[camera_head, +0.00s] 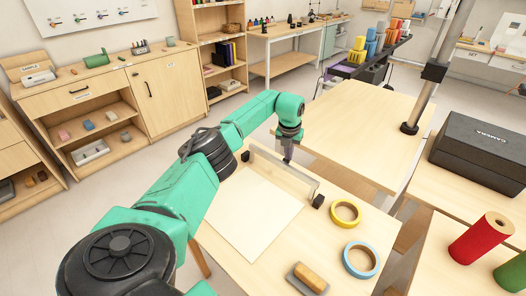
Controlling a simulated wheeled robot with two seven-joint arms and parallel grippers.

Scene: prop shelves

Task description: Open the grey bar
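The grey bar (306,179) runs across the far side of a pale sheet (252,212) on the wooden table. It looks like a long, thin frame raised off the tabletop, with a small black block at each end. My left arm reaches in from the left over the sheet. My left gripper (287,158) points down at the middle of the bar, and its tips look to be at or just behind the bar's upper edge. I cannot tell whether they touch it or how far apart the fingers are. My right gripper is not in view.
A yellow tape ring (333,222), a blue tape ring (346,264) and a block on a grey base (309,278) lie right of the sheet. A black case (480,150) and a red roll (477,240) stand further right. A post (425,90) rises behind.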

